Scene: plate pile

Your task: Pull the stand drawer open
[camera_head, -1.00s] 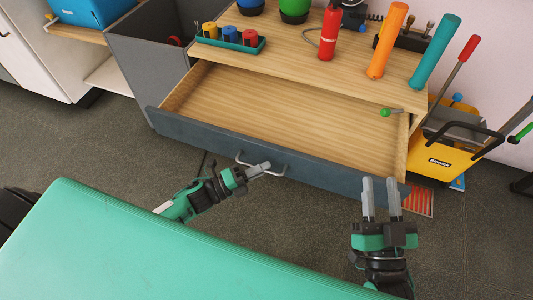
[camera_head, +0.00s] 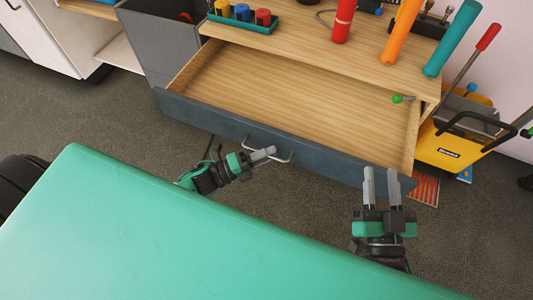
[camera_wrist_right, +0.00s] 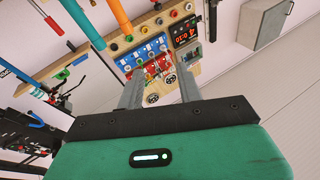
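The stand drawer (camera_head: 235,126) has a dark grey-blue front and a pale wooden inside.
A green padded surface (camera_head: 180,235) fills the foreground. A teal holder with coloured pieces (camera_head: 243,25) and upright tubes stand on top.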

